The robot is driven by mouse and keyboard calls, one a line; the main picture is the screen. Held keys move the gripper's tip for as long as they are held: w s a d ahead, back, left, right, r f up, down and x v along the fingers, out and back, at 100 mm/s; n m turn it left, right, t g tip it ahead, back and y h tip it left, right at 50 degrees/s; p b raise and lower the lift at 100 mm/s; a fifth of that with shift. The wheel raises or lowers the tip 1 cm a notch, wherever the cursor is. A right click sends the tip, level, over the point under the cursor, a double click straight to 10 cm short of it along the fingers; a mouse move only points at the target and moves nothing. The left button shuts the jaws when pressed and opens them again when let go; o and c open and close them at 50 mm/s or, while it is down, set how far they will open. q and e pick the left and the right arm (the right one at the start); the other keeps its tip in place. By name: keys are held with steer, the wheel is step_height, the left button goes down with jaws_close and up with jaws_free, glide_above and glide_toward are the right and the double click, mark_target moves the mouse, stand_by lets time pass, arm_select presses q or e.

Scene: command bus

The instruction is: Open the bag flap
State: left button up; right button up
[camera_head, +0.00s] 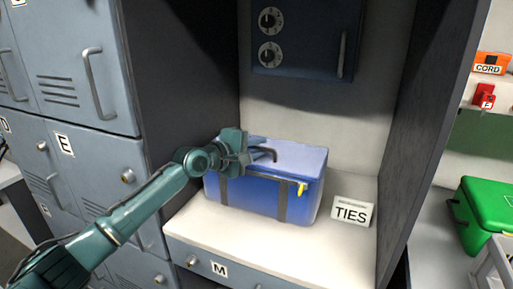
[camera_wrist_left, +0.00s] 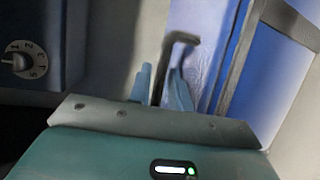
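The blue bag (camera_head: 248,194) stands on the white shelf of the open cubby. It has dark straps down its front and a yellow tag near its right corner. Its paler top flap (camera_head: 303,156) lies flat over the top and looks closed. A dark bent handle (camera_head: 270,152) sticks out at the top, and it also shows in the left wrist view (camera_wrist_left: 184,38). My left gripper (camera_head: 246,150) is over the bag's top left part. In the left wrist view its fingers (camera_wrist_left: 160,88) are close together on either side of the handle. My right gripper is not in view.
A sign reading TIES (camera_head: 351,212) stands right of the bag. A dark blue box with dials (camera_head: 306,38) hangs above. Grey lockers (camera_head: 85,95) line the left, and a dark cubby wall (camera_head: 425,110) closes the right. A green case (camera_head: 485,210) sits beyond it.

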arm_select(q)
steer(key=shift+c, duration=0.3)
jaws_close()
steer(key=shift+r, duration=0.1)
